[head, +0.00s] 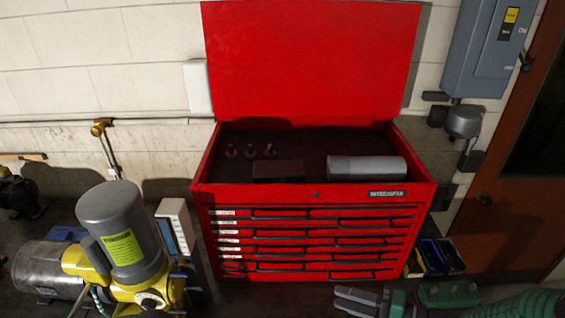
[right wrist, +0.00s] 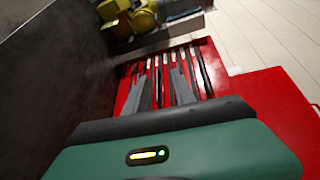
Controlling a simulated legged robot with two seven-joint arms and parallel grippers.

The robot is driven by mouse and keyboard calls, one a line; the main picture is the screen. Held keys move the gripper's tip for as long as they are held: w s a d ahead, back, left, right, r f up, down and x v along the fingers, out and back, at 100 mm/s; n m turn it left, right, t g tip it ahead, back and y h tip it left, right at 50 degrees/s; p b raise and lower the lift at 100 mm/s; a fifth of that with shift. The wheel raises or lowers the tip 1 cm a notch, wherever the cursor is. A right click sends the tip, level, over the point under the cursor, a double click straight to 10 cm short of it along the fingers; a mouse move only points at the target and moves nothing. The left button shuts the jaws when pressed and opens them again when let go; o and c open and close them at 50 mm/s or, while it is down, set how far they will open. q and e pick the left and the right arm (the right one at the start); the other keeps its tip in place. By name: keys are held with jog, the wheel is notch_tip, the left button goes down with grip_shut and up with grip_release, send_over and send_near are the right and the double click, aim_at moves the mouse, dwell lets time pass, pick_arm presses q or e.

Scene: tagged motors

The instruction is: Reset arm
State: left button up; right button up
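My right gripper (head: 345,298) is at the bottom edge of the head view, in front of the red tool chest (head: 315,240). In the right wrist view the gripper (right wrist: 161,75) shows two grey fingers with a gap between them, and nothing is held there. The chest drawers lie beyond the fingertips. The green wrist housing (right wrist: 170,155) fills the bottom of that view. My left gripper is out of view.
The chest lid stands open, with a grey cylinder (head: 364,168) and several dark small parts inside. A yellow and grey motor (head: 125,240) with a yellow tag stands at left. Small bins (head: 435,257) are right of the chest. A grey box (head: 490,45) is on the wall.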

jog(key=w+d+f+n+t+h+b, duration=0.1)
jog(key=w+d+f+n+h+b, duration=0.15)
jog(key=f+h, duration=0.3)
jog(key=w+d+f+n+h+b, duration=0.1)
jog(key=w+d+f+h+b, duration=0.25)
jog(key=f+h, duration=0.2)
jog(key=s+f+n+g+h+b, duration=0.1)
jog(key=s+g, duration=0.1)
jog(key=s, duration=0.6)
jog(key=s+a+f+n+g+h+b, duration=0.1)
jog(key=s+f+n+g+h+b, duration=0.1)
jog(key=s, duration=0.6)
jog(key=shift+s+a+g+h, duration=0.2)
jog(key=shift+a+g+h, duration=0.1)
jog(key=shift+g, duration=0.5)
jog(key=shift+s, duration=0.2)
jog(key=shift+w, duration=0.15)
